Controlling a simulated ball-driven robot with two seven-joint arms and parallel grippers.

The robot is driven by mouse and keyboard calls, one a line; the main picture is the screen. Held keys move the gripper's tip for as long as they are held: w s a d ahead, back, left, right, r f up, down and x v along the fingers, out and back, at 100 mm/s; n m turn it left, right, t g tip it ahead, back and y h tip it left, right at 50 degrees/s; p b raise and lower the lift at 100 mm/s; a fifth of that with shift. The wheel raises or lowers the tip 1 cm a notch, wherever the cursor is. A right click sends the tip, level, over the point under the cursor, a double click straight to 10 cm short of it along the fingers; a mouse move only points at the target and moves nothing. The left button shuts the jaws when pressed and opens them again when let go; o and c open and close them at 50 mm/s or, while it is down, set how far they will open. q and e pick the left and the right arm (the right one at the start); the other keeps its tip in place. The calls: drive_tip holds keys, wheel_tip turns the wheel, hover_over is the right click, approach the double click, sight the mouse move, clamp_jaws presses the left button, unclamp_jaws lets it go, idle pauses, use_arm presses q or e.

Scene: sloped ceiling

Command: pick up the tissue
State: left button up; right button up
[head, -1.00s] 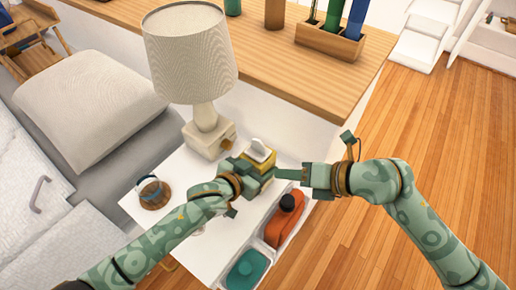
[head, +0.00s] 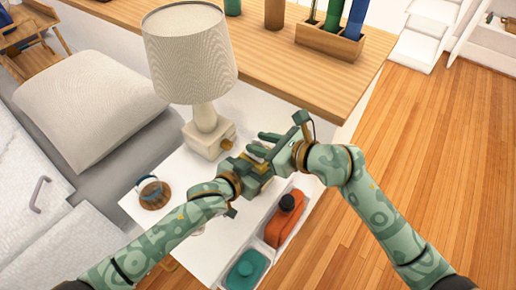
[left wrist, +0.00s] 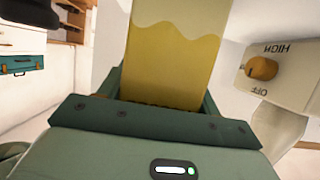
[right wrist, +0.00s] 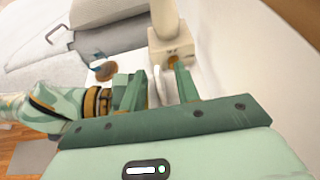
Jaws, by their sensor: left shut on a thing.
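The yellow tissue box (head: 266,184) stands on the white bedside table, mostly hidden by my grippers in the head view. My left gripper (head: 252,174) is shut on the box; its yellow side (left wrist: 175,65) fills the space between the fingers in the left wrist view. My right gripper (head: 263,143) is over the top of the box with its fingers apart. In the right wrist view a white strip, seemingly the tissue (right wrist: 153,92), shows between the open fingers. Whether they touch it I cannot tell.
A lamp (head: 205,135) stands just behind the box. A tray at the right holds an orange bottle (head: 286,218) and a teal item (head: 247,270). A wooden shelf (head: 290,70) runs behind.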

sight(252, 142)
drive_tip(key=x, duration=0.3)
drive_tip(key=shift+a, duration=0.15)
clamp_jaws()
wheel_tip(252, 142, up, 10)
drive_tip(key=shift+f, duration=0.1)
idle(0.3)
use_arm(q)
drive_tip(key=o, duration=1.1)
drive_tip(key=shift+o, duration=0.2)
